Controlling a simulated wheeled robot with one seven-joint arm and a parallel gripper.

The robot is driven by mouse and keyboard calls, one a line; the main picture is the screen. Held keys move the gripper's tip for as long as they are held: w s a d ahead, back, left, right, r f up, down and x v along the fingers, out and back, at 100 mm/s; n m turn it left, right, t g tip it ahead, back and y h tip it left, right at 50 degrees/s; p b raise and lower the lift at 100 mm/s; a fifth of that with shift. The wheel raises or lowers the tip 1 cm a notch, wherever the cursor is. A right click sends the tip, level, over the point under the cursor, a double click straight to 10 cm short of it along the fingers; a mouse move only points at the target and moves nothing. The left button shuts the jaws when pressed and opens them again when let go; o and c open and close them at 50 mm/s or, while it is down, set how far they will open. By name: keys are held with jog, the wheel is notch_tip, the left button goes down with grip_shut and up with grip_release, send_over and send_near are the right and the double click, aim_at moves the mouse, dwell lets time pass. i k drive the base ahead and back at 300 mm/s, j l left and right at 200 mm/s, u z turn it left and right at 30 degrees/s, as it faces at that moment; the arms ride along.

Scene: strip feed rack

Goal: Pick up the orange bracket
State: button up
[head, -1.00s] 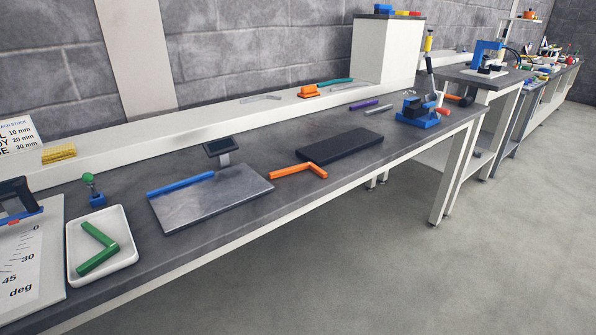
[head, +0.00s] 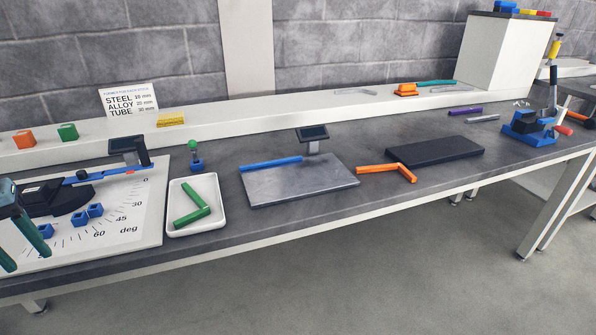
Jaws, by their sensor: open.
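The orange bracket (head: 408,174) is an L-shaped bar lying flat on the dark bench top in the head view, right of centre. It lies between the grey metal plate (head: 300,186) and the black pad (head: 435,151), close to the pad's front left edge; I cannot tell whether they touch. Nothing covers the bracket. My gripper (head: 29,261) shows at the far left edge, partly cut off by the frame. Its two dark green fingers are apart with nothing between them. It is far to the left of the bracket, in front of the angle board.
A white tray (head: 218,226) holds a green bracket (head: 190,218). A blue bar (head: 271,163) lies on the metal plate's back edge, near a small display (head: 312,134). An angle board (head: 148,225) fills the left. A blue clamp tool (head: 527,135) stands right.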

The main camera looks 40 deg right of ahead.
aim_at(392, 166)
jog(key=k+l+u, duration=0.1)
jog(key=l, duration=0.35)
jog(key=k+l+u, duration=0.1)
jog(key=k+l, duration=0.15)
jog(key=l, duration=0.15)
jog(key=k+l+u, duration=0.1)
jog(key=l, duration=0.3)
jog(key=k+l+u, duration=0.1)
jog(key=k+l, duration=0.15)
jog(key=l, duration=0.15)
jog(key=k+l+u, duration=0.1)
jog(key=k+l, duration=0.15)
jog(key=l, duration=0.1)
